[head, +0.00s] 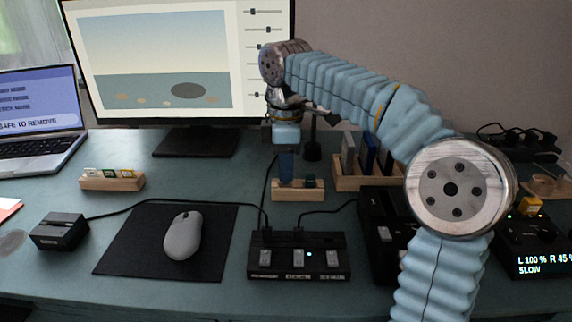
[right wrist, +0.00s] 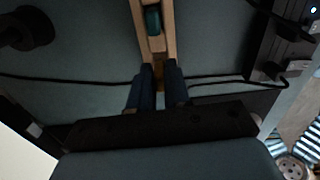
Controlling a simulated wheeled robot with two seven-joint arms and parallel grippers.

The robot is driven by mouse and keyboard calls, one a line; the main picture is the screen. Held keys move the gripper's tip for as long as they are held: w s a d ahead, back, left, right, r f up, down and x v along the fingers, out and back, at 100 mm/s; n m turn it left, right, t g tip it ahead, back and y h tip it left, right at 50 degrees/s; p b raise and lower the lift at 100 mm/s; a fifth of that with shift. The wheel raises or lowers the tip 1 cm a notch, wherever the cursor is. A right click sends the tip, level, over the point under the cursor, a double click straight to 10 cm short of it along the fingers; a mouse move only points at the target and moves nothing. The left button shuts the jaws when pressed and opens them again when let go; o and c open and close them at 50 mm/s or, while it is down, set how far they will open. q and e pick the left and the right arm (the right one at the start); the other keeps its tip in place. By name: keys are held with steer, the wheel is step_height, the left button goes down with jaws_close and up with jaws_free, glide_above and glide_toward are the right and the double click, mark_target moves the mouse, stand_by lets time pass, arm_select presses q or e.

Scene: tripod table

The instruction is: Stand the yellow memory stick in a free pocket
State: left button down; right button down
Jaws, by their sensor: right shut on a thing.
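My right gripper (right wrist: 159,72) points straight down over the left part of a small wooden block (head: 298,195), its blue fingers (head: 286,166) close to the block's top. It is shut on a narrow yellow-brown piece (right wrist: 158,75), which looks like the yellow memory stick; the fingers hide most of it. I cannot tell whether its lower end is inside a pocket. A dark teal stick (head: 310,182) stands in the block's right part; it also shows in the right wrist view (right wrist: 152,20). My left gripper is not in view.
A hub with a lit dot (head: 298,260) and cables lies in front of the block. A wooden rack (head: 345,184) with upright drives stands behind right. A mouse (head: 183,236), another wooden holder (head: 112,183) and a monitor (head: 160,60) are left and behind.

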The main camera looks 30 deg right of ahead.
steer(key=shift+f+b, duration=0.45)
steer(key=shift+f, duration=0.45)
steer(key=c, duration=1)
jaws_free()
step_height(320, 180, up, 14)
steer(key=p, duration=0.4)
